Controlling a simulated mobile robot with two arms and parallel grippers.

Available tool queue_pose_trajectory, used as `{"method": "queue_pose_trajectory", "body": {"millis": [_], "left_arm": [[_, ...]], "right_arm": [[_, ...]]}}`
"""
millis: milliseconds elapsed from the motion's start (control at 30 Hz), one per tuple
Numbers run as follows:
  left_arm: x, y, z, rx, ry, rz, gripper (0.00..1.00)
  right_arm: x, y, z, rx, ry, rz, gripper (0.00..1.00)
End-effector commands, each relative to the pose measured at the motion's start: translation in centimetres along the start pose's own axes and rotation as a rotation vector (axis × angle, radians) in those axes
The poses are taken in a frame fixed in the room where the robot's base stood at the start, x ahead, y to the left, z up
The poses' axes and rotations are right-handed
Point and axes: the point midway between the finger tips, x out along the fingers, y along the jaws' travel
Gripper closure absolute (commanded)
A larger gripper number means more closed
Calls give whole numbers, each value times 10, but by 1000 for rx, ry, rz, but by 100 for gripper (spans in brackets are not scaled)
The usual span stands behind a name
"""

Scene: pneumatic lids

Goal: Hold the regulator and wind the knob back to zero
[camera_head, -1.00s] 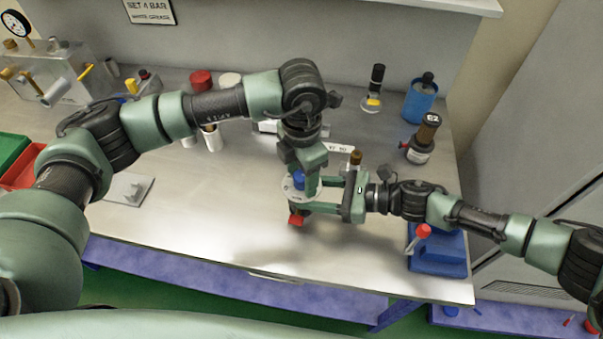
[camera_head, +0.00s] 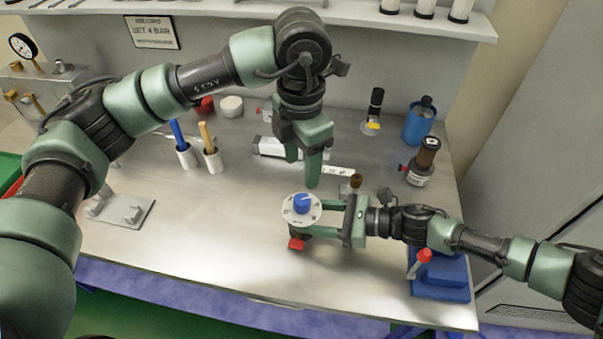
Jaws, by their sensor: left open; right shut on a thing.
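The regulator shows from above as a round white dial (camera_head: 289,212) with a blue knob (camera_head: 303,202) on top. A red part (camera_head: 297,244) sticks out at its lower front. My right gripper (camera_head: 318,220) reaches in from the right and is shut on the regulator's body, below the dial; the body is mostly hidden. My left gripper (camera_head: 305,172) points down, open and empty, above and behind the knob, apart from it. The exact turn of the knob is too small to read.
Behind stand a blue container (camera_head: 418,122), a dark-topped bottle (camera_head: 421,165) and a slim bottle (camera_head: 374,110). A blue block with a red-knobbed lever (camera_head: 440,278) sits at front right. Two white holders (camera_head: 213,162) stand at left. The front middle of the bench (camera_head: 210,245) is clear.

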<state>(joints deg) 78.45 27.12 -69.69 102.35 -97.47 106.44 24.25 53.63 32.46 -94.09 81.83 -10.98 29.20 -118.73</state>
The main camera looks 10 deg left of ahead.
Motion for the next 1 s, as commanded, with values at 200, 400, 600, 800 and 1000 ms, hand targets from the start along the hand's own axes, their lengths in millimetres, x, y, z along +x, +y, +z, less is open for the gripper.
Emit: {"method": "queue_pose_trajectory", "body": {"millis": [200, 400, 600, 800, 1000], "left_arm": [[-2, 0, 0, 0, 1, 0, 45], [-2, 0, 0, 0, 0, 0, 45], [-2, 0, 0, 0, 0, 0, 45], [-2, 0, 0, 0, 0, 0, 45], [-3, 0, 0, 0, 0, 0, 45]], "right_arm": [[-1, 2, -7, 4, 11, 1, 93], [0, 2, -7, 5, 11, 1, 93], [0, 2, -4, 3, 6, 1, 26], [0, 1, -2, 2, 3, 1, 26], [-19, 0, -3, 2, 4, -2, 26]]}}
